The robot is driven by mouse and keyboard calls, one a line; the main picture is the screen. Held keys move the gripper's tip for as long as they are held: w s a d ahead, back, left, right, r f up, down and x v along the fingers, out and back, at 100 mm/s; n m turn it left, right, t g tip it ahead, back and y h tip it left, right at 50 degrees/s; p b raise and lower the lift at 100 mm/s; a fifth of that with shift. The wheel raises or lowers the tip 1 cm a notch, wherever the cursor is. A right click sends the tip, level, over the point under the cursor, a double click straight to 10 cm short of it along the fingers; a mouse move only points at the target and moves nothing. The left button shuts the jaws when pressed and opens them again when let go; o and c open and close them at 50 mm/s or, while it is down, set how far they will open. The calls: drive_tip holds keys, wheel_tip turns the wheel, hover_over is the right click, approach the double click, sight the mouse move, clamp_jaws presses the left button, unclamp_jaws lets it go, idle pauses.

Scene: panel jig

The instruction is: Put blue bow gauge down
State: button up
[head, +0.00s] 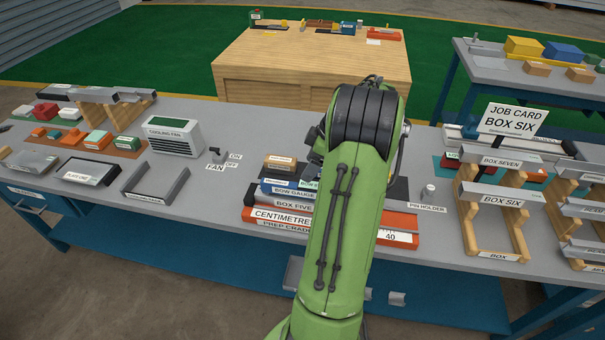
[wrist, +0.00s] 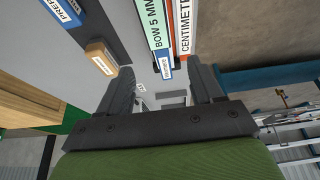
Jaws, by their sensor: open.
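The blue bow gauge (head: 268,186) shows in the head view among the labelled pieces at the middle of the bench, left of my green arm. Its "BOW GAUGE" label faces front, and my arm hides its right side. In the wrist view, my gripper (wrist: 165,80) is open, with its two dark fingers wide apart. A small blue piece with a white label (wrist: 165,66) lies beyond and between the fingertips, beside a green "BOW 5 MM" label (wrist: 155,25). I cannot tell whether the fingers touch anything. My gripper is hidden behind my arm in the head view.
An orange "CENTIMETRE" piece (head: 262,215) lies at the bench front. The fan switch (head: 217,155) and cooling fan (head: 175,137) stand left, the pin holder (head: 428,193) and wooden cradles (head: 470,225) right. Grey bench top (head: 215,205) is clear left of the labelled pieces.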

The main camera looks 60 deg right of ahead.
drive_tip(key=shift+v, duration=1)
drive_tip(key=w+a+r+m+h, duration=0.1)
drive_tip(key=w+a+r, duration=0.3)
drive_tip(key=a, duration=0.6)
drive_tip(key=w+a+r, duration=0.2)
drive_tip(key=a+r, duration=0.3)
drive_tip(key=a, duration=0.4)
drive_tip(key=s+a+m+t, duration=0.1)
drive_tip(key=s+a+m, duration=0.2)
drive_tip(key=s+a, duration=1.1)
drive_tip(key=a, duration=0.3)
drive_tip(key=shift+a+r+m+h, duration=0.3)
drive_tip(key=shift+r+h, duration=0.1)
